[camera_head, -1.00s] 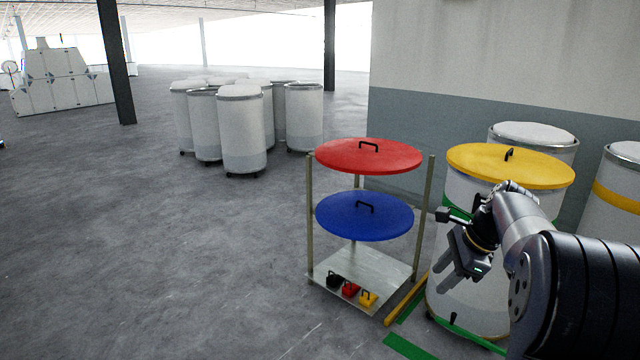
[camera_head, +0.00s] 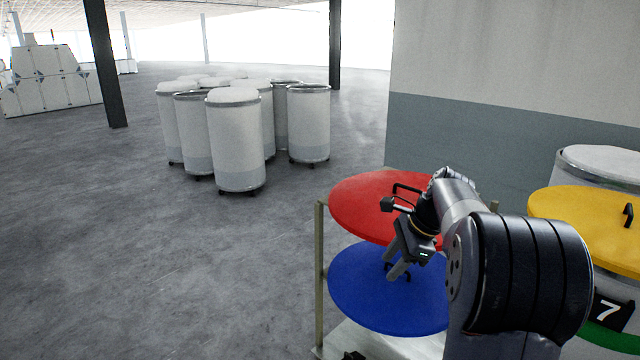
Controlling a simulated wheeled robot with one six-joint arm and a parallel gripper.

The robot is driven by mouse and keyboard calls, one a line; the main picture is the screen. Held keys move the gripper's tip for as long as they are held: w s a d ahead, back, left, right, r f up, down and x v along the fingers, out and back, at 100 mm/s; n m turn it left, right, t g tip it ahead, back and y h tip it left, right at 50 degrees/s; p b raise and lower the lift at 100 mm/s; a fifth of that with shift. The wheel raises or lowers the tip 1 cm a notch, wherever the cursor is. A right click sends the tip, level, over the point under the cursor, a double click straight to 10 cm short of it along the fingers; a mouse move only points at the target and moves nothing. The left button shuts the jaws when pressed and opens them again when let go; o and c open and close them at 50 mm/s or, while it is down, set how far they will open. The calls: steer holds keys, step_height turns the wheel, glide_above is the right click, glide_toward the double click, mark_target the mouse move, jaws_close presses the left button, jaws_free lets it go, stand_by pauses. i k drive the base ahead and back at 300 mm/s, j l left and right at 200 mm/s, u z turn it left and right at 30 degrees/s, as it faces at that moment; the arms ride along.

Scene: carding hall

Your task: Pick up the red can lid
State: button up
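The red can lid (camera_head: 362,205) lies flat on top of a metal rack, with a black handle (camera_head: 402,190) on its upper face, partly covered by my arm. My gripper (camera_head: 398,272) is in front of the lid's near edge in the picture, with its fingers pointing down over the blue lid below. The two fingers look apart with nothing between them. Whether the gripper touches either lid cannot be told from this view. My arm hides the right part of the red lid.
A blue lid (camera_head: 375,300) lies on the rack's (camera_head: 319,270) lower level. A wall (camera_head: 500,130) stands behind. Several white cans (camera_head: 236,140) stand at back left. The floor at left is clear.

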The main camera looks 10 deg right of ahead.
mark_target(354, 203)
steer(key=i+u, duration=0.45)
steer(key=i, duration=0.9)
steer(key=i+l+z, duration=0.1)
steer(key=i+z, duration=0.15)
steer(key=z, duration=0.2)
steer(key=i+z, duration=0.25)
steer(key=z, duration=0.15)
steer(key=i+j+z, duration=0.1)
steer(key=i+z, duration=0.2)
steer(key=z, duration=0.15)
steer(key=i+z, duration=0.3)
steer(key=z, duration=0.3)
steer(key=i+j, duration=0.05)
